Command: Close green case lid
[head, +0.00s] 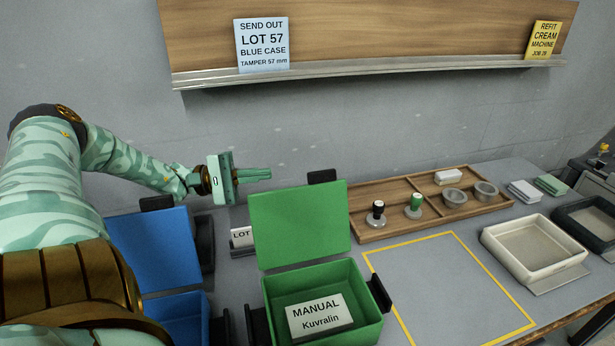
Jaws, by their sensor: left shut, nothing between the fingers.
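The green case (370,307) stands open on the grey table. Its green lid (300,222) is raised nearly upright at the back of the case. A white card (319,316) reading "MANUAL Kuvralin" lies inside. My left gripper (268,174) is shut and empty. It shows above and to the left of the lid's top edge, pointing right, with no visible contact with the lid. My right gripper is not in view.
An open blue case (155,250) stands left of the green one. A yellow-outlined area (450,290) right of the green case is empty. A white tray (535,245) stands farther right.

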